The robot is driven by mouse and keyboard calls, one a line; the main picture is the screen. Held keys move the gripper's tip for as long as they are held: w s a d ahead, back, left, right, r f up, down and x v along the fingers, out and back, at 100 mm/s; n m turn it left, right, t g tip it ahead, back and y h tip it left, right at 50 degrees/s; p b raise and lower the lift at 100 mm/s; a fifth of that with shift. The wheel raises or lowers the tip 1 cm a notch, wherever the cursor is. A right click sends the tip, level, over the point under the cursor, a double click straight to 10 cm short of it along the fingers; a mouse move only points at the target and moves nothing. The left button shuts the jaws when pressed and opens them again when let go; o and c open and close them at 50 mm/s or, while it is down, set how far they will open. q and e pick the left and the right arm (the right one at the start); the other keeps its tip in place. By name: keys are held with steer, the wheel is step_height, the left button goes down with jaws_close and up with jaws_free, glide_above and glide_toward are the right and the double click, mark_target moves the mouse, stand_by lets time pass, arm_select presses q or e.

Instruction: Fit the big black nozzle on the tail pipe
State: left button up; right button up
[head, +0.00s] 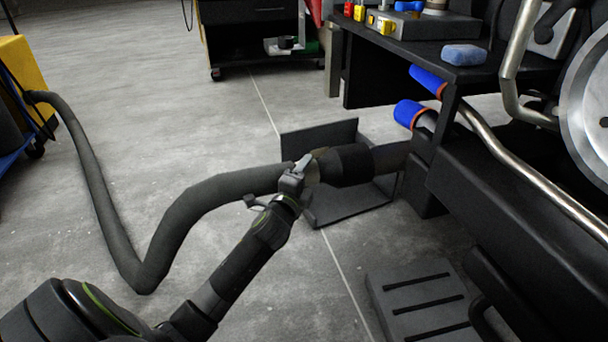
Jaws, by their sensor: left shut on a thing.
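The big black nozzle (346,165) is the wide dark end of a thick grey hose (200,195). My left gripper (305,168) is shut on it at its narrow neck, where the hose joins, and holds it above the floor, roughly level. The nozzle's mouth faces right, toward a short dull brown-grey tail pipe (392,157) that sticks out from the coach's dark rear corner. In the picture the mouth meets the pipe's end; I cannot tell whether it is around the pipe or just in front of it. My right gripper is not in view.
A dark open tray-like box (345,205) stands on the floor under the nozzle. A slotted grey block (420,300) lies at lower right. The hose runs left to a yellow machine (22,75). A black bench with a blue sponge (463,55) is behind.

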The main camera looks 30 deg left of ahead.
arm_select(q)
steer(key=shift+w+d+f, duration=0.15)
steer(key=shift+w+d, duration=0.65)
steer(key=shift+w, duration=0.1)
stand_by(0.5)
steer(key=o, duration=1.1)
steer(key=shift+o, duration=0.5)
steer(key=shift+a+f, duration=0.1)
steer(key=shift+f, duration=0.15)
steer(key=o, duration=0.4)
steer(key=shift+r+p+v, duration=0.2)
steer(key=shift+p+v, duration=0.2)
steer(key=shift+v, duration=0.8)
steer(key=shift+p+v, duration=0.85)
steer(key=shift+v, duration=2.05)
steer(key=shift+s+f, duration=0.1)
